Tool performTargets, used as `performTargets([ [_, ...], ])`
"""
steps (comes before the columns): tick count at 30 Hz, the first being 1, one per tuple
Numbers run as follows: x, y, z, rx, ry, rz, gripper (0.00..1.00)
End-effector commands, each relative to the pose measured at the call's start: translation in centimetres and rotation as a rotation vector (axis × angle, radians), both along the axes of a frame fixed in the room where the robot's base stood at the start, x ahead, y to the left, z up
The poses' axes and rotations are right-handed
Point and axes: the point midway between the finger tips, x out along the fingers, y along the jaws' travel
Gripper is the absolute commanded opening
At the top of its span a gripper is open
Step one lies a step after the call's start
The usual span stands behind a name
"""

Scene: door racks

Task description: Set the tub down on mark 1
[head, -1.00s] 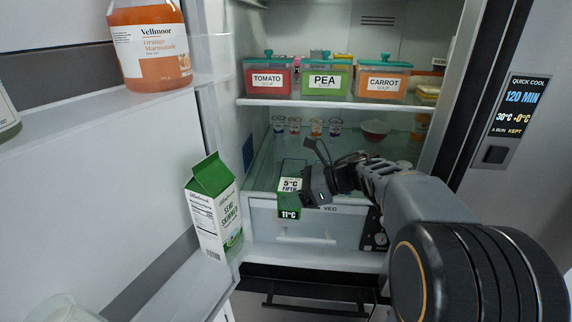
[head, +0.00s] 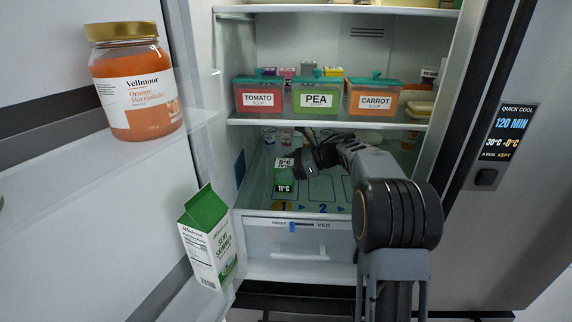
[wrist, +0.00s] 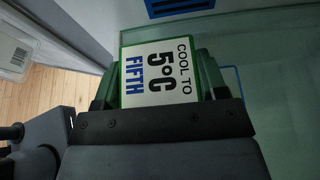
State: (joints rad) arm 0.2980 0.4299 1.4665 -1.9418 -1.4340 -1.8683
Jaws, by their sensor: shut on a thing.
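The tub (head: 283,187) is a small green box with a white label on top reading "COOL TO 5°C FIFTH" and "11°C" on its front. My gripper (head: 300,170) is shut on it, coming from the right in the head view. In the wrist view the tub (wrist: 160,72) sits between the dark green fingers.
Mark 2 (head: 322,208) lies right of mark 1, with blue outlines behind. Small cups (head: 270,136) stand at the back. The tomato, pea (head: 319,98) and carrot soup tubs stand on the shelf above. A milk carton (head: 208,240) stands in the door at left.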

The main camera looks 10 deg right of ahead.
Motion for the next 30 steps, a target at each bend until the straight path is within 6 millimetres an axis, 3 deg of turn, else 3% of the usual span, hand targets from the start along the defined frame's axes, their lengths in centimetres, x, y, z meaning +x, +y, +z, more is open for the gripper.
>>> performTargets([
  [9,3.5,-1.2,0.1,0.001,0.001,-0.002,0.33],
  [14,3.3,-1.2,-1.3,0.001,0.001,-0.003,0.33],
  [27,3.3,-1.2,-1.9,0.001,-0.001,-0.002,0.33],
  [28,3.3,-1.2,-2.0,0.0,0.0,-0.002,0.67],
  [30,3.3,-1.2,-1.9,0.0,0.001,-0.001,0.73],
])
